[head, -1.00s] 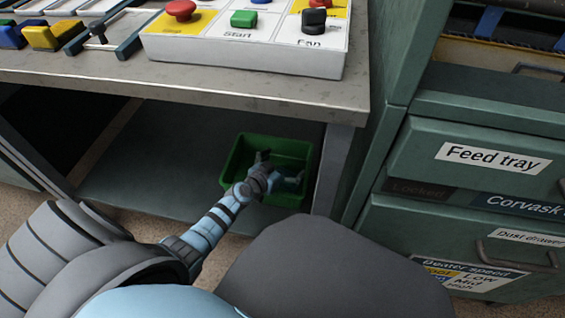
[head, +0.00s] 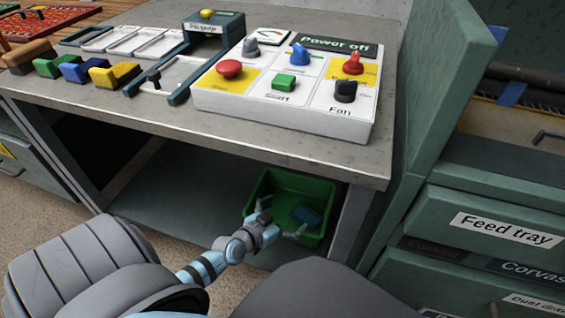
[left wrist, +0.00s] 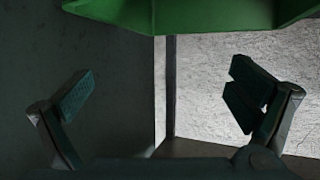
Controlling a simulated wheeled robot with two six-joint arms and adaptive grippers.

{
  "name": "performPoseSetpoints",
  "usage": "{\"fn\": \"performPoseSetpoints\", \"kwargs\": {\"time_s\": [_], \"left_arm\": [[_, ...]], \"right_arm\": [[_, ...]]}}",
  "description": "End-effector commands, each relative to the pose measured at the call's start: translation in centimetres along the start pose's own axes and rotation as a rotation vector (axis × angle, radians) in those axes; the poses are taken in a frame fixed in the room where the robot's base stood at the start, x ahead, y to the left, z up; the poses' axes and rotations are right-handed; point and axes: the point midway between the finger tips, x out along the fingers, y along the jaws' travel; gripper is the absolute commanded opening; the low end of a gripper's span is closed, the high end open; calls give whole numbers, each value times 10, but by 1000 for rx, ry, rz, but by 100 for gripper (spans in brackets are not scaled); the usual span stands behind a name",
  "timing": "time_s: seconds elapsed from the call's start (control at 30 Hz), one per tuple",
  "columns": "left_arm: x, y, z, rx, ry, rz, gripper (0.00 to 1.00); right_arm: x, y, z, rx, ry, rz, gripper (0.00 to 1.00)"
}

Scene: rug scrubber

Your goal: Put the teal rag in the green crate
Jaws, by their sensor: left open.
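The green crate (head: 318,188) stands on the lower shelf under the bench, near its right leg. A small dark teal piece, which looks like the teal rag (head: 305,215), lies inside the crate. My left gripper (head: 282,217) is open at the crate's front edge, with its fingers spread and apart from the rag. In the left wrist view the open fingers (left wrist: 160,90) have nothing between them, and the underside or side of the green crate (left wrist: 190,14) fills the top. The rag does not show there. My right gripper is not in view.
The bench top (head: 150,105) overhangs the shelf (head: 190,195). A control panel (head: 280,118) with knobs and buttons sits on top, beside several coloured brushes or blocks (head: 110,75). A green cabinet with a feed tray drawer (head: 490,235) stands at right. The shelf left of the crate is clear.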

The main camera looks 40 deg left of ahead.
Motion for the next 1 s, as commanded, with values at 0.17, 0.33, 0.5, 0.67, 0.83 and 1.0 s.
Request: {"fn": "performPoseSetpoints", "kwargs": {"time_s": [0.17, 0.33, 0.5, 0.67, 0.83, 1.0], "left_arm": [[-11, 1, -1, 0, 2, 1, 100], [-15, 39, -29, 7, 37, 67, 100], [-28, 76, 11, -1, -136, 70, 100], [-55, 69, 142, -30, -471, 0, 100], [-112, 70, 253, -43, -777, -65, 100], [-136, 65, 283, -42, -872, -87, 100]], "right_arm": [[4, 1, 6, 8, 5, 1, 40], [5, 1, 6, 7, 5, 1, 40], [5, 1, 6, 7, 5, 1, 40], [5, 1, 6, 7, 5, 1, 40], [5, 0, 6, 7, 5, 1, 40], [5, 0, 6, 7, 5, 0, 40]]}}
